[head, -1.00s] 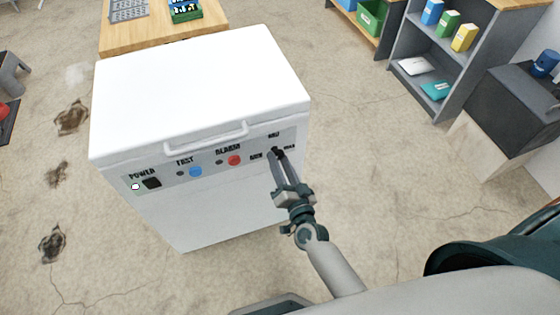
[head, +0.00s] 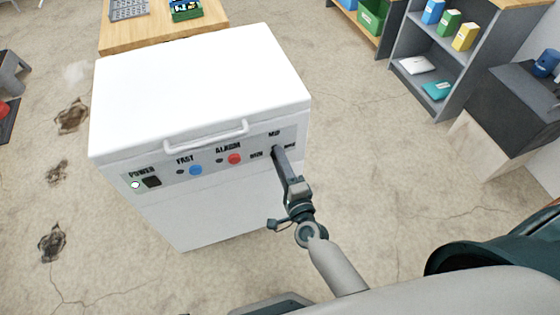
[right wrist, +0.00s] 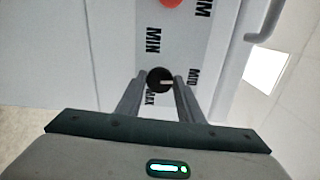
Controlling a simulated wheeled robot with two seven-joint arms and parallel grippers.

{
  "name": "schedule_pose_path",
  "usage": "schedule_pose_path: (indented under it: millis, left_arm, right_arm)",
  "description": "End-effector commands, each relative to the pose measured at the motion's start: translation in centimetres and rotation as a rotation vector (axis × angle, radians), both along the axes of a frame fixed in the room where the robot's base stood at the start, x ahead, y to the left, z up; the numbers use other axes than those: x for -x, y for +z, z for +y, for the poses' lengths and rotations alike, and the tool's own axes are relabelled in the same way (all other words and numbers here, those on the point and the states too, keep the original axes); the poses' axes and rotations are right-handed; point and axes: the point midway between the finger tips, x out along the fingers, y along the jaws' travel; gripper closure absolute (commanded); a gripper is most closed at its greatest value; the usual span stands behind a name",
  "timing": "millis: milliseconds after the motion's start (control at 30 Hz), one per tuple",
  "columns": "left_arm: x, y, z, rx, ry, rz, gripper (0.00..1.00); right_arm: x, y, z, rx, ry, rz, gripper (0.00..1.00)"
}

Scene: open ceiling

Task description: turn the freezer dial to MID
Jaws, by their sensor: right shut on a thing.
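The white freezer (head: 200,95) stands in the middle of the head view with a grey control panel on its front. The small black dial (right wrist: 160,80) shows in the right wrist view between the labels MIN, MID and MAX. Its white mark points to the right there, toward the MID label (right wrist: 193,78). My right gripper (head: 277,151) has its fingers on either side of the dial and is shut on it; it also shows in the right wrist view (right wrist: 160,82). In the head view the fingers hide the dial. My left gripper is not in view.
The panel also carries a red button (head: 234,159), a blue button (head: 196,170) and a black power switch (head: 152,182). A lid handle (head: 207,138) juts out above it. A wooden table (head: 160,34) stands behind the freezer. A grey shelf (head: 440,60) stands at right.

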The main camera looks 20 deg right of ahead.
Motion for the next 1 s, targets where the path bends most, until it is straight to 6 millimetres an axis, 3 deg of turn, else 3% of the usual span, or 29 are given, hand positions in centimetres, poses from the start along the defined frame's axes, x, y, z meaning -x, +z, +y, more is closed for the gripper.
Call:
schedule_pose_path:
  millis: [267, 700, 733, 800, 1000]
  left_arm:
    - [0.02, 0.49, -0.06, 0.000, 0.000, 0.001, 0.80]
    - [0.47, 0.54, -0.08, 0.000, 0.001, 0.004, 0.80]
    - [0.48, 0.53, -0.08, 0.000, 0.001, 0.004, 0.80]
    - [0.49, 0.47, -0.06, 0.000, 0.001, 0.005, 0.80]
    - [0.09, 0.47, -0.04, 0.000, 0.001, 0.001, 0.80]
  right_arm:
    - [0.08, -0.13, -0.03, -0.102, 0.000, 0.006, 0.89]
    - [0.09, -0.12, -0.04, -0.116, -0.001, 0.007, 0.89]
    - [0.09, -0.13, -0.04, -0.115, -0.001, 0.007, 0.64]
    - [0.08, -0.12, -0.04, -0.115, -0.001, 0.007, 0.48]
    - [0.04, -0.05, -0.02, -0.115, 0.000, 0.005, 0.48]
